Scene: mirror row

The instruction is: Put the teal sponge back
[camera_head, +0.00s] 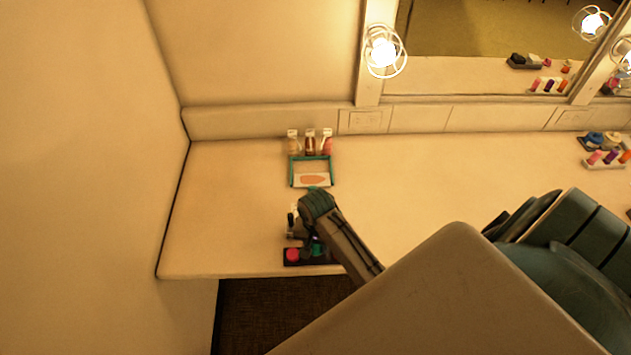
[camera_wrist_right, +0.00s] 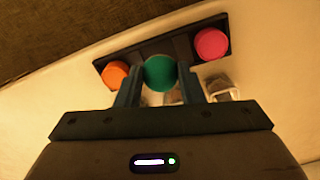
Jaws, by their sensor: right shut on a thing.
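A round teal sponge (camera_wrist_right: 160,73) is between the two fingers of my right gripper (camera_wrist_right: 160,80), which is shut on it. In the wrist view it overlaps the middle of a dark tray (camera_wrist_right: 186,47), between an orange sponge (camera_wrist_right: 115,74) and a pink sponge (camera_wrist_right: 211,44). I cannot tell if it touches the tray. In the head view my right gripper (camera_head: 311,244) is low over the tray (camera_head: 306,261) near the counter's front edge, beside the pink sponge (camera_head: 292,255). The teal sponge (camera_head: 319,247) is partly hidden there. My left gripper is out of view.
A teal-framed holder (camera_head: 291,173) with a pale card stands further back, with several small bottles (camera_head: 310,144) behind it. Clear items (camera_wrist_right: 218,88) stand close to the tray. More items (camera_head: 606,158) are at the far right. The counter's left part is clear.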

